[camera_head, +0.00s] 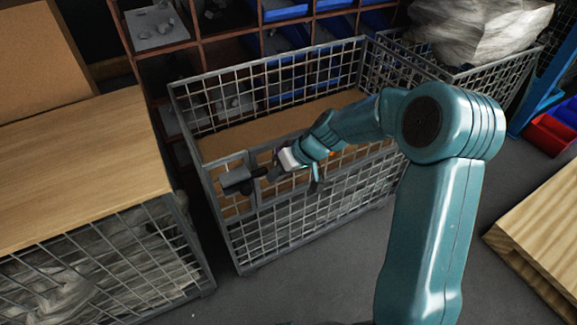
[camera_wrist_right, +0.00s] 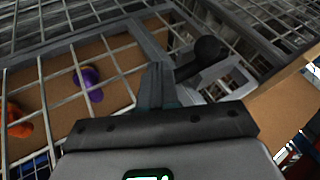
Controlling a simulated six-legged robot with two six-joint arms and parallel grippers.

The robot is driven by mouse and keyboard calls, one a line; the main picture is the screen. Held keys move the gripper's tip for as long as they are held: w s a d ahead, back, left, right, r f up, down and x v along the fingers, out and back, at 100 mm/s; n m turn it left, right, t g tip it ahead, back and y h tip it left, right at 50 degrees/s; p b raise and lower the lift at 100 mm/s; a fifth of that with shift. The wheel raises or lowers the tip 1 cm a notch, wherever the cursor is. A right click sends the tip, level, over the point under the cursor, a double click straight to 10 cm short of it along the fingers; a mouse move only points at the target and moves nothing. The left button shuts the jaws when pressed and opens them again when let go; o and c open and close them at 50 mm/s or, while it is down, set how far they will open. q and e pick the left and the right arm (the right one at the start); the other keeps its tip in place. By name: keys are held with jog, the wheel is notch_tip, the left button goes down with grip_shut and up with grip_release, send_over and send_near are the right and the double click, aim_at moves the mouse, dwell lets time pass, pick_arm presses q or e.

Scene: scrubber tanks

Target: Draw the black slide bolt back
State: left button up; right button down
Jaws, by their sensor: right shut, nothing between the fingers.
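The black slide bolt (camera_head: 240,179) sits on the front of the grey wire mesh cage (camera_head: 232,234), near its left end. In the right wrist view a round black knob (camera_wrist_right: 207,49) of the bolt shows just right of the fingers, beside a grey bracket. My right gripper (camera_head: 275,165) is beside the bolt's right end, at the cage front. It also shows in the right wrist view (camera_wrist_right: 157,95). It is shut and empty; whether it touches the bolt is hard to tell. My left gripper is in no view.
A wooden-topped mesh crate (camera_head: 75,160) stands at left. Shelves with blue bins (camera_head: 285,10) stand behind. A second mesh cage holds a plastic-wrapped bundle (camera_head: 480,30) at the back right. A pale wooden block (camera_head: 545,225) lies at right. Purple (camera_wrist_right: 90,82) and orange (camera_wrist_right: 18,125) items show through mesh.

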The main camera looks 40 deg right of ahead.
aim_at(242, 190)
jog(key=a, duration=0.2)
jog(key=w+a, duration=0.1)
jog(key=a, duration=0.1)
jog(key=shift+f, duration=0.15)
jog(key=a, duration=0.2)
jog(key=w+a+b, duration=0.1)
jog(key=a, duration=0.1)
jog(key=shift+a, duration=0.3)
jog(key=shift+w+a, duration=0.1)
jog(key=shift+a, duration=0.25)
